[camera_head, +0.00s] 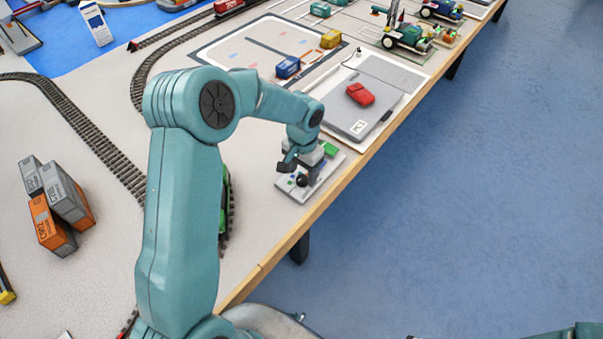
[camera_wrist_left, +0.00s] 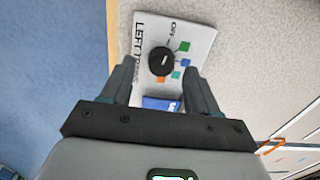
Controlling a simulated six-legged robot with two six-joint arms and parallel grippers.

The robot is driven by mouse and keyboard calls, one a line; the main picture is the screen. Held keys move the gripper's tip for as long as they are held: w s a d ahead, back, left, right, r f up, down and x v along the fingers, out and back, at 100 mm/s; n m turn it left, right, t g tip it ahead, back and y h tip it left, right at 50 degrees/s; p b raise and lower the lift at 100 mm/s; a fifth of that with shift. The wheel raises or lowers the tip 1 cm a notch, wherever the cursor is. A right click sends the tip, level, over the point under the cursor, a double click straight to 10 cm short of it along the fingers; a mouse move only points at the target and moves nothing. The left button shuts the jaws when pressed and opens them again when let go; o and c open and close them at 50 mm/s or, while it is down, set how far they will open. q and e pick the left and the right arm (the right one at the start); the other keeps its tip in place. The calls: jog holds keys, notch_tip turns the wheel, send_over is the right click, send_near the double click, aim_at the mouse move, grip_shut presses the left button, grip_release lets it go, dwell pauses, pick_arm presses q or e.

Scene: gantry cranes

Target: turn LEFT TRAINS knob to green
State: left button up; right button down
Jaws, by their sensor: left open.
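The LEFT TRAINS panel (camera_wrist_left: 205,40) is a light grey plate near the table's edge; it also shows in the head view (camera_head: 292,192). Its round black knob (camera_wrist_left: 162,61) bears a short white mark. Around the knob are the word OFF, a green square (camera_wrist_left: 185,46), a small teal mark, a blue square (camera_wrist_left: 176,75) and an orange square (camera_wrist_left: 160,80). My left gripper (camera_wrist_left: 160,76) is open, its fingers on either side of the knob in the wrist view. I cannot tell whether they touch it. In the head view my left gripper (camera_head: 298,167) is over the panel and partly hides it.
A grey board (camera_head: 350,118) with a red object (camera_head: 360,94) lies behind the panel. Train track (camera_head: 95,135) runs at the left, near stacked grey and orange containers (camera_head: 50,225). The wooden table edge (camera_head: 330,205) is close on the right, with blue floor beyond.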

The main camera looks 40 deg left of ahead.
pick_arm(q)
jog(key=shift+f, duration=0.95)
jog(key=c, duration=1)
jog(key=shift+c, duration=0.2)
jog(key=m, duration=0.3)
jog(key=shift+m, duration=2.3)
jog(key=o, duration=1)
